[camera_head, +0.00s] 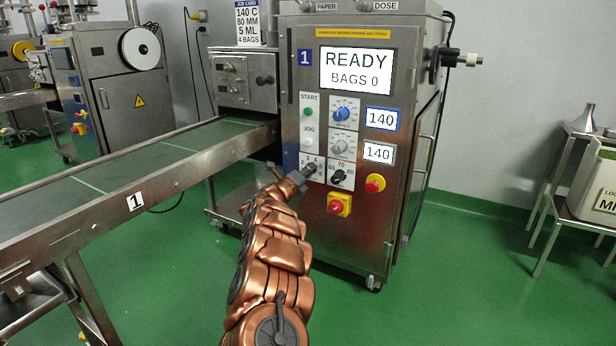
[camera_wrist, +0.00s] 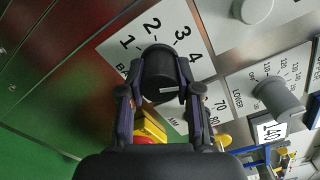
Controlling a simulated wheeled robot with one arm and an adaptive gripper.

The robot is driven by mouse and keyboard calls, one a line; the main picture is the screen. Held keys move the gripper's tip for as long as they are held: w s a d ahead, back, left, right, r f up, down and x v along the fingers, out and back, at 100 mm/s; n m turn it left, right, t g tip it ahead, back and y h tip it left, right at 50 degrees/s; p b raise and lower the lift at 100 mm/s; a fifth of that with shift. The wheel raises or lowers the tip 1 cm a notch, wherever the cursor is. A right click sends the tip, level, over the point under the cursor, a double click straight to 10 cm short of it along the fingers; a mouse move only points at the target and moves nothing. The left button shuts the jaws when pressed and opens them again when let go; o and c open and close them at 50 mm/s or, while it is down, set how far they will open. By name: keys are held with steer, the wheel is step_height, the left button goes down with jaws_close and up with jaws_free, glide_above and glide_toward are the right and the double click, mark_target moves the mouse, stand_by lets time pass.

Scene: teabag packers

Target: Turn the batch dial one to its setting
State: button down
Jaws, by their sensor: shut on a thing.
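The batch dial (camera_wrist: 158,66) is a black round knob on a white plate marked 1, 2, 3 and 4 in the wrist view. My gripper (camera_wrist: 157,92) has a finger on each side of the knob and is shut on it. A short white mark shows on the knob's near side; I cannot tell for certain which number it selects. In the head view my gripper (camera_head: 303,173) reaches the lower left plate of machine 1's panel and covers most of the dial. The job card (camera_head: 248,24) reads 140 C, 80 MM, 5 ML, 4 BAGS.
The screen (camera_head: 355,70) reads READY, BAGS 0. A black 60-70-80 dial (camera_head: 338,177) sits right of the batch dial, with grey (camera_head: 339,148) and blue (camera_head: 340,114) dials above. A conveyor (camera_head: 130,165) lies left.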

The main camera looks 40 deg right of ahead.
stand_by(0.4)
steer(key=c, duration=0.8)
jaws_free()
steer(key=shift+s+a+f, duration=0.1)
steer(key=shift+s+a, duration=0.05)
steer(key=shift+a, duration=0.35)
steer(key=v, duration=1.1)
